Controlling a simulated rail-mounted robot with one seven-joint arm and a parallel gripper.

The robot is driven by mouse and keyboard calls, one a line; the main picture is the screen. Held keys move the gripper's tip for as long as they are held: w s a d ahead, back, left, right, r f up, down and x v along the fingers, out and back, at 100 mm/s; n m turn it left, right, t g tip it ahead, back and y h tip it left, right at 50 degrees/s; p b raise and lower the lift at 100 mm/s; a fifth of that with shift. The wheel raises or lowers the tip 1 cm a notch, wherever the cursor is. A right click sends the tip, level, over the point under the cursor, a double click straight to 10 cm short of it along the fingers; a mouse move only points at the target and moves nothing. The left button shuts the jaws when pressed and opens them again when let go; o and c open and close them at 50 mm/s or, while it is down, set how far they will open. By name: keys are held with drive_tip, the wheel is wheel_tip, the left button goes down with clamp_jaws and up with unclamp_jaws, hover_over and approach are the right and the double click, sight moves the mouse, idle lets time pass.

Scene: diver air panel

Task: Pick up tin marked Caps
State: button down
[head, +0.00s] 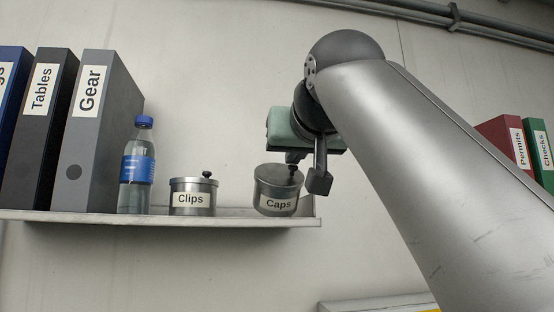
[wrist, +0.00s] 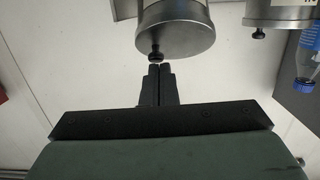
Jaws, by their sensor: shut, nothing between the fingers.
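The tin marked Caps (head: 277,191) is a round metal tin with a white label and a small black lid knob, at the right end of the wall shelf. It looks tilted in the head view; whether its base rests fully on the shelf is unclear. My gripper (head: 293,160) is just above its lid, by the knob. In the wrist view, my gripper's dark fingers (wrist: 157,72) are together and empty, with their tips at or very near the knob of the tin (wrist: 176,32). I cannot tell whether they touch.
The shelf (head: 170,220) also holds a Clips tin (head: 192,198), a blue-capped water bottle (head: 138,168) and upright binders, including Gear (head: 98,125), to the left. A gap separates the two tins. Red and green binders (head: 502,138) stand at the far right.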

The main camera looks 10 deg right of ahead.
drive_tip(key=shift+w+a+f, duration=0.2)
drive_tip(key=shift+w+f, duration=0.3)
drive_tip(key=shift+f, duration=0.15)
drive_tip(key=shift+w+r+g+p, duration=0.1)
drive_tip(key=shift+r+g+p, duration=0.2)
drive_tip(key=shift+r+p, duration=0.5)
drive_tip(key=shift+w+a+f, duration=0.1)
drive_tip(key=shift+w, duration=0.05)
drive_tip(key=s+d+b, duration=0.1)
drive_tip(key=s, duration=1.2)
drive_tip(key=shift+r, duration=0.45)
